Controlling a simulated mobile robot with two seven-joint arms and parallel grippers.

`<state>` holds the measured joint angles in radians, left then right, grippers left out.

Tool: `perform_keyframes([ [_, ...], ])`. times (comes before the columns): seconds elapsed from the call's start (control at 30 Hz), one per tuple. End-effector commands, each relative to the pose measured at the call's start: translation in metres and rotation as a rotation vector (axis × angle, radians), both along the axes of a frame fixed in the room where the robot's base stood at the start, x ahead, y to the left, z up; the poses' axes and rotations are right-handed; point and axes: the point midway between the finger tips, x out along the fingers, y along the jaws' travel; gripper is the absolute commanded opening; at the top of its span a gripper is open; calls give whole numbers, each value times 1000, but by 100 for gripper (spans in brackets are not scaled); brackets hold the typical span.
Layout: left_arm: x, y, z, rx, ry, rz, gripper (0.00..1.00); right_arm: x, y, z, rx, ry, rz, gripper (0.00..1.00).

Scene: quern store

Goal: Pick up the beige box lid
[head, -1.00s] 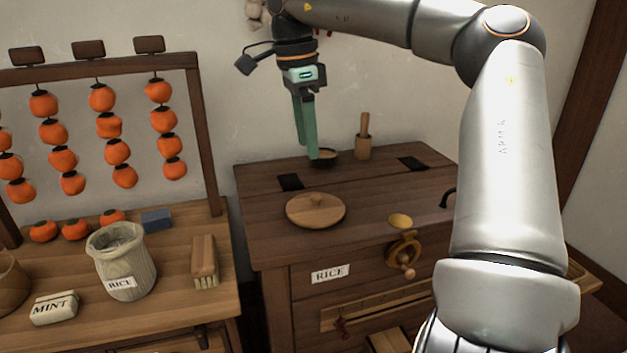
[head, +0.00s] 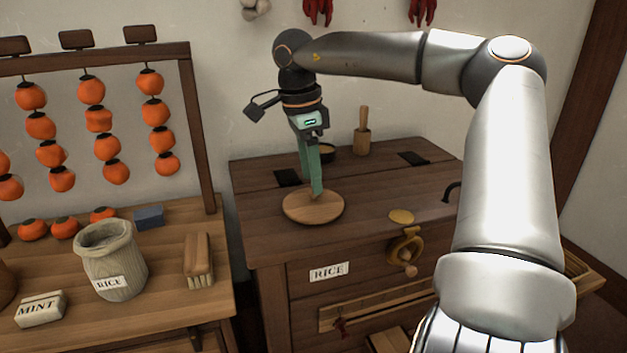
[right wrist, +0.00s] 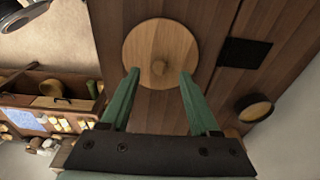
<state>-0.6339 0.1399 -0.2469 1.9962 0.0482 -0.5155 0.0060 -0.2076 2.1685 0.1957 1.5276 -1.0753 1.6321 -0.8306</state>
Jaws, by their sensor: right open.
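My right gripper (head: 316,192) points down over the lid with green fingers. I cannot tell whether the tips touch the lid. My left gripper is not in view.
A yellow-brass crank (head: 405,246) is on the chest front. The left bench holds a rice sack (head: 112,262) and brush (head: 198,262).

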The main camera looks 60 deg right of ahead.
Motion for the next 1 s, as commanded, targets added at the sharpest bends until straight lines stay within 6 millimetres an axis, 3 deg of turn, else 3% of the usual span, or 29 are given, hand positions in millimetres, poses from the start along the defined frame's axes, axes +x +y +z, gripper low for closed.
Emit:
perform_keyframes([
  [0.17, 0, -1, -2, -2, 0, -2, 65, -2, -2, -23, 1, 0, 0, 62],
  [0.43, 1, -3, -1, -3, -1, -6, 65, -2, -2, -26, 1, -1, 0, 62],
  [1.0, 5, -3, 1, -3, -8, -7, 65, -2, -2, -26, 1, -1, 0, 0],
])
